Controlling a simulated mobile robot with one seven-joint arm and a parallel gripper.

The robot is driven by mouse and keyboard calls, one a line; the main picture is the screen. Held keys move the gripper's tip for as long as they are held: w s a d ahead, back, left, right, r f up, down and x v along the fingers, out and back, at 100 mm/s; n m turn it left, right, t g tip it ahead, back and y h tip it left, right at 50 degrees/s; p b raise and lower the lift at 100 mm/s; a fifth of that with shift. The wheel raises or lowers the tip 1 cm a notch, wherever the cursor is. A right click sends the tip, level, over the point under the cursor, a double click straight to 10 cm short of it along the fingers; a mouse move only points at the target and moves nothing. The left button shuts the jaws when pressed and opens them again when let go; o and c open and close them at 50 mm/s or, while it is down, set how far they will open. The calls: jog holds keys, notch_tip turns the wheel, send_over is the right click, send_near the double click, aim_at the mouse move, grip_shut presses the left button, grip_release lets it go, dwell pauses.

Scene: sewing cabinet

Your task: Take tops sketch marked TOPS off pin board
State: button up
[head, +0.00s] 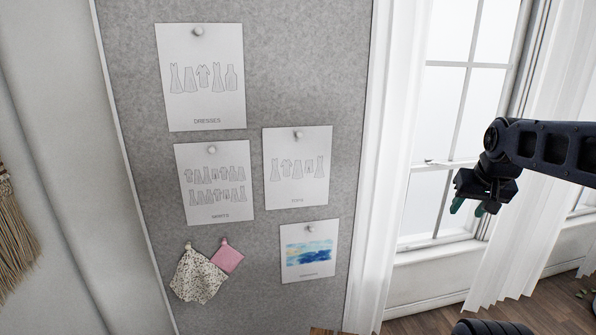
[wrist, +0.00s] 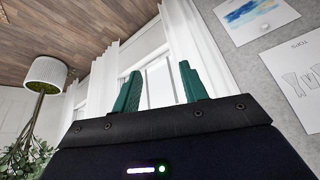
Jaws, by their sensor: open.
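The TOPS sketch (head: 298,168) is a white sheet with line-drawn garments, held by a round pin near its top edge. It hangs in the right column of the grey pin board (head: 302,70), above a blue watercolour sheet. Part of it also shows at the right edge of the wrist view (wrist: 297,77). My gripper (head: 466,208) is right of the board, in front of the window, apart from the sketch. In the wrist view its two green fingers (wrist: 158,90) stand apart with nothing between them.
The board also carries a DRESSES sheet (head: 203,85), another garment sheet (head: 215,185), the watercolour sheet (head: 309,254) and fabric swatches (head: 199,275). White curtains (head: 393,130) hang right of the board.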

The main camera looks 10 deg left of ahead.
jog(key=w+a+r+m+t+y, duration=0.2)
jog(key=w+a+m, duration=0.2)
jog(key=w+a, duration=0.4)
jog(key=m+t+y, duration=0.5)
jog(key=m+t, duration=0.5)
jog(key=m, duration=1.4)
send_near(300, 136)
jog(key=shift+x, duration=4.7)
jog(key=shift+f, duration=0.15)
jog(key=shift+c, duration=0.4)
jog(key=c, duration=0.8)
